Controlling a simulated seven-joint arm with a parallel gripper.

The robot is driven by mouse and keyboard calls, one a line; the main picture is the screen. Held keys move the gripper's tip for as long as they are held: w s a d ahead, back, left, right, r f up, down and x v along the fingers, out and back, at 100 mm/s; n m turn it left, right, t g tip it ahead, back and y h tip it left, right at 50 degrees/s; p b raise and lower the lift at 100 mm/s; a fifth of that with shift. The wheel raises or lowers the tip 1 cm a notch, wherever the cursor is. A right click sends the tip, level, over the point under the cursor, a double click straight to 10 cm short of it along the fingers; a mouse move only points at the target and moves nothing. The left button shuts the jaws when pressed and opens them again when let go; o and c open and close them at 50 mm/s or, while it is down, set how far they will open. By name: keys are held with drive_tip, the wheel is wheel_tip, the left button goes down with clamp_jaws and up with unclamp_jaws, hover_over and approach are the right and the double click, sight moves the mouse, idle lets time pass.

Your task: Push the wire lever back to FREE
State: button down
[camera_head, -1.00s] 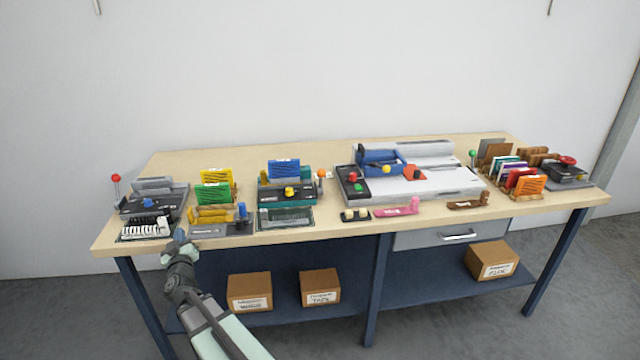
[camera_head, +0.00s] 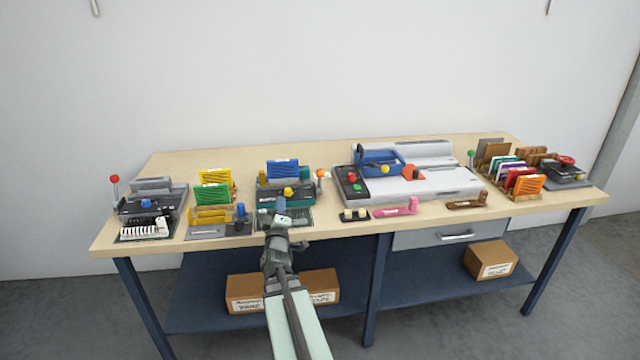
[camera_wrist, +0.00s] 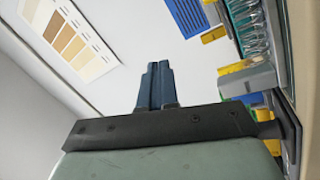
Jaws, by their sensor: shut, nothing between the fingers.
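A teal-and-black machine (camera_head: 265,197) stands left of the table's middle. It has a yellow knob (camera_head: 288,191) on top and a lever with an orange ball (camera_head: 320,173) standing up at its right side. No label saying wire or FREE is readable, so I cannot tell for certain which lever is the wire one. My gripper (camera_head: 281,204) is at the front of the teal machine and hides part of it and of the grey tray before it. It also shows in the wrist view (camera_wrist: 157,78), its fingers together and empty, apart from any lever.
A grey machine with a red-ball lever (camera_head: 114,179) stands at the far left. A white machine (camera_head: 430,185) with a blue handle is right of middle. A green-ball lever (camera_head: 471,154) and card racks stand at the right. Cardboard boxes (camera_head: 492,261) sit on the lower shelf.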

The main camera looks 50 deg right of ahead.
sight(320, 176)
drive_tip(key=s+d+f+n+g, duration=0.1)
drive_tip(key=s+d+f+n, duration=0.1)
drive_tip(key=s+d, duration=0.4)
drive_tip(key=s+n, duration=0.1)
drive_tip(key=s, duration=0.3)
drive_tip(key=shift+d+n, duration=0.25)
drive_tip(key=shift+n, duration=0.15)
drive_tip(key=shift+w+d, duration=0.1)
drive_tip(key=shift+w, duration=0.05)
drive_tip(key=x, duration=1.3)
drive_tip(key=shift+d, duration=0.3)
drive_tip(key=shift+w, duration=0.1)
drive_tip(key=shift+d+r, duration=0.1)
